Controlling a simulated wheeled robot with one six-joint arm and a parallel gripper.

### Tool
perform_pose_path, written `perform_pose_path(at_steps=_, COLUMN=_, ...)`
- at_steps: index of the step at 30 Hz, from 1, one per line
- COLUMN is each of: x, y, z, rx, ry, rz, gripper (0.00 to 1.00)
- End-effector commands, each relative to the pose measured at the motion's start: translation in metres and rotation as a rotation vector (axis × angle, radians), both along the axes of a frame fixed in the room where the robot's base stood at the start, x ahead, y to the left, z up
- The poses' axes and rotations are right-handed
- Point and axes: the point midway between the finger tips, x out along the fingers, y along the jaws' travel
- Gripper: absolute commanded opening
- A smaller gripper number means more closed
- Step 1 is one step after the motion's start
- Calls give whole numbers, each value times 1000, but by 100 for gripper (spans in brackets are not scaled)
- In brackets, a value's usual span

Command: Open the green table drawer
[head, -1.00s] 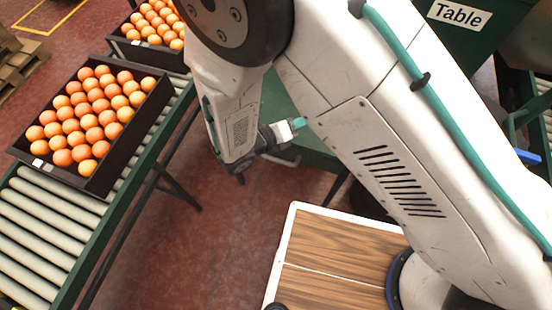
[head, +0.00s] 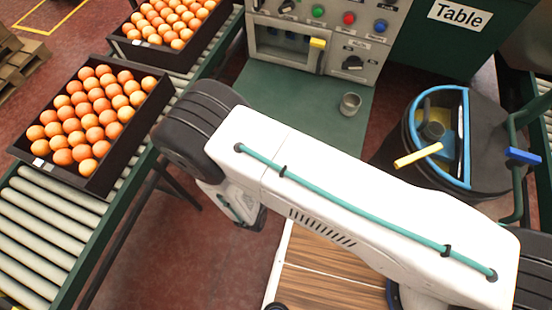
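The green table (head: 306,112) is at the top middle, below a control panel. A green block with a white "Table" sign (head: 459,13) is at the top right. I cannot make out a drawer front or handle; my arm covers the table's near edge. The wrist end of my arm shows at the middle left, over the red floor and apart from the table in the picture. My gripper's fingers do not show.
The control panel (head: 326,38) has coloured buttons and a yellow handle. A small metal cup (head: 350,103) stands on the table. A black bin-like container (head: 400,135) with a blue rim is at right. Orange crates (head: 130,158) sit on the left conveyor (head: 40,232).

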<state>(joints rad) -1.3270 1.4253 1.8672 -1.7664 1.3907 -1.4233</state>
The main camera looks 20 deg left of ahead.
Motion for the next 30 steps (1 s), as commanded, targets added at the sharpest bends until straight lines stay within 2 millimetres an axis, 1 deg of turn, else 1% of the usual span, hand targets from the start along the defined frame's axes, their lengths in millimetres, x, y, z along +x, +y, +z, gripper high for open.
perform_pose_path(at_steps=1, x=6, y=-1, z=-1, rx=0, ry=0, rz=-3, gripper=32)
perform_pose_path(at_steps=4, x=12, y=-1, z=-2, rx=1, ry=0, rz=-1, gripper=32)
perform_pose_path(at_steps=12, x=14, y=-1, z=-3, rx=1, ry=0, rz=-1, gripper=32)
perform_pose_path(at_steps=13, x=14, y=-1, z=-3, rx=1, ry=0, rz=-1, gripper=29)
perform_pose_path(at_steps=16, x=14, y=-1, z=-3, rx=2, ry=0, rz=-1, gripper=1)
perform_pose_path(at_steps=17, x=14, y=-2, z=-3, rx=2, ry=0, rz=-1, gripper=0)
perform_pose_path(at_steps=25, x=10, y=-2, z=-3, rx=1, ry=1, rz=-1, gripper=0)
perform_pose_path(at_steps=28, x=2, y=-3, z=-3, rx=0, ry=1, rz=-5, gripper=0)
perform_pose_path(at_steps=30, x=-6, y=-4, z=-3, rx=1, ry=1, rz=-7, gripper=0)
